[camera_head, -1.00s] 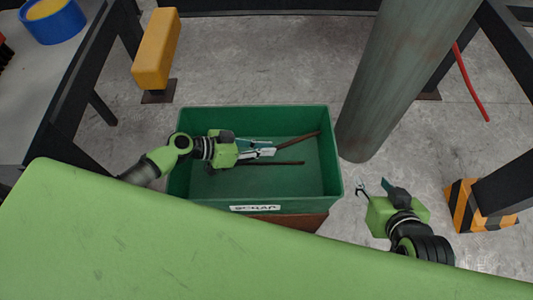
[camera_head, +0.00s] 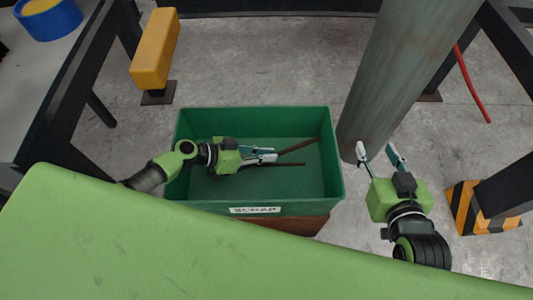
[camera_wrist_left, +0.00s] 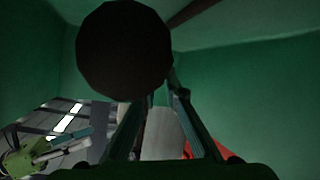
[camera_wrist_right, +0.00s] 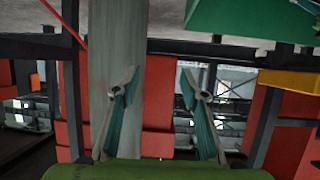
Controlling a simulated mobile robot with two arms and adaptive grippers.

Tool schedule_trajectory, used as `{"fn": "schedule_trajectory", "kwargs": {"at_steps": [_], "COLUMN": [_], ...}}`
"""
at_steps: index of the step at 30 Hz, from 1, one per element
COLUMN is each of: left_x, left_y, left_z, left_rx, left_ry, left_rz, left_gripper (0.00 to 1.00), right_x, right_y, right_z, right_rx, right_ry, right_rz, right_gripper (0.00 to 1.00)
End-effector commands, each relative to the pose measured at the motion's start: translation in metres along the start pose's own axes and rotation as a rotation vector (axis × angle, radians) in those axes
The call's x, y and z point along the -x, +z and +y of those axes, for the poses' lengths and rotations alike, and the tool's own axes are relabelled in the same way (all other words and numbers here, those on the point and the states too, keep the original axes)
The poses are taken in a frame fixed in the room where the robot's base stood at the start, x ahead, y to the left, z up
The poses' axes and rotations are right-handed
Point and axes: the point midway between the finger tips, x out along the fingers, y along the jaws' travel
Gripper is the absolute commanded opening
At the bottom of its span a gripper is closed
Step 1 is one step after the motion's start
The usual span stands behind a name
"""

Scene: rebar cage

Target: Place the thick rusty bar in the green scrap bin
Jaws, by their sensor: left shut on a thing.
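The green scrap bin (camera_head: 255,209), with a SCRAP label on its front, stands mid-picture in the head view. In the left wrist view, a large dark round end (camera_wrist_left: 125,50) hides part of the fingers, with green bin walls around. I cannot tell whether the bar touches the bin floor. My right gripper (camera_head: 376,152) is open and empty, outside the bin to the right; its parted fingers show in the right wrist view (camera_wrist_right: 157,85).
A dark thin strip (camera_head: 285,165), a second bar or a shadow, lies below the bar. A grey-green column (camera_head: 395,90) stands close right of the bin. A yellow post (camera_head: 155,50) is behind left. A striped block (camera_head: 470,210) is at right.

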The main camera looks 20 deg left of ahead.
Motion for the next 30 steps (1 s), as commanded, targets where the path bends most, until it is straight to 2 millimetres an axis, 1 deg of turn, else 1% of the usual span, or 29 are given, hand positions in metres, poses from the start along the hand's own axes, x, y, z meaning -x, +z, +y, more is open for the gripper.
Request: {"fn": "schedule_trajectory", "kwargs": {"at_steps": [30], "left_x": [-0.002], "left_y": [0.001], "left_z": [-0.001], "left_rx": [-0.001], "left_ry": [0.000], "left_rz": [0.004], "left_gripper": [0.00], "right_x": [-0.002], "right_y": [-0.030], "right_z": [-0.004], "right_rx": [-0.001], "right_ry": [-0.007], "right_rz": [0.134], "right_gripper": [0.40]}}
